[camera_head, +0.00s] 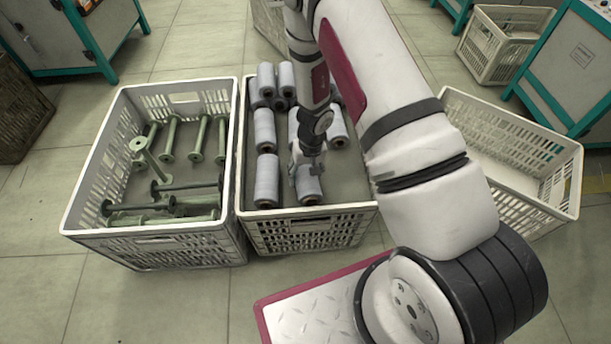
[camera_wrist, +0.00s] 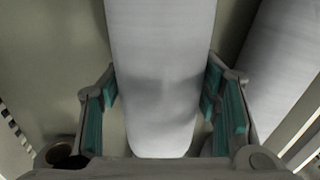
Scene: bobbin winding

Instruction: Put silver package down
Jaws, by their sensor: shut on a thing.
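My gripper (camera_head: 308,172) points down into the middle crate (camera_head: 305,234), near its front right. It is shut on a silver package (camera_head: 309,190), a grey wound cylinder with a brown core end toward the front. In the wrist view my gripper's teal-padded fingers (camera_wrist: 161,90) lie on both sides of the silver package (camera_wrist: 160,60). The package lies low inside the crate; whether it touches the crate floor I cannot tell. Part of it is hidden by my gripper.
Several other silver packages (camera_head: 265,180) lie in rows at the crate's left and back; one (camera_wrist: 288,75) is close right in the wrist view. The left crate (camera_head: 150,240) holds green empty bobbins (camera_head: 170,138). A right crate (camera_head: 560,165) stands partly behind my arm.

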